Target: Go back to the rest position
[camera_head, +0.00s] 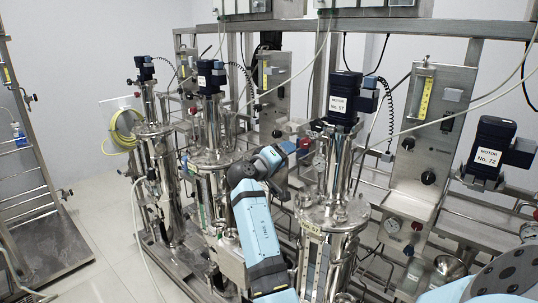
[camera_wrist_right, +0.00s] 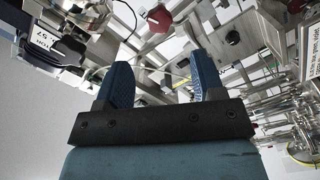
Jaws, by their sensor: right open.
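My right gripper (camera_head: 302,147) is partly hidden at the end of the blue and grey arm in the middle of the head view. It is close to the left side of the steel vessel under the black motor No. 57 (camera_head: 343,100). In the right wrist view its two blue fingers (camera_wrist_right: 160,62) stand apart, with nothing between them. The motor's label also shows at the upper left of the wrist view (camera_wrist_right: 45,42). My left gripper is not in view.
Steel vessels stand in a row: one in front (camera_head: 333,215), two more to the left (camera_head: 212,150) (camera_head: 155,150). Motor No. 72 (camera_head: 493,148) is at the right. Panels, pipes and cables crowd behind. A yellow hose (camera_head: 122,130) hangs left. Open floor (camera_head: 105,200) lies at left.

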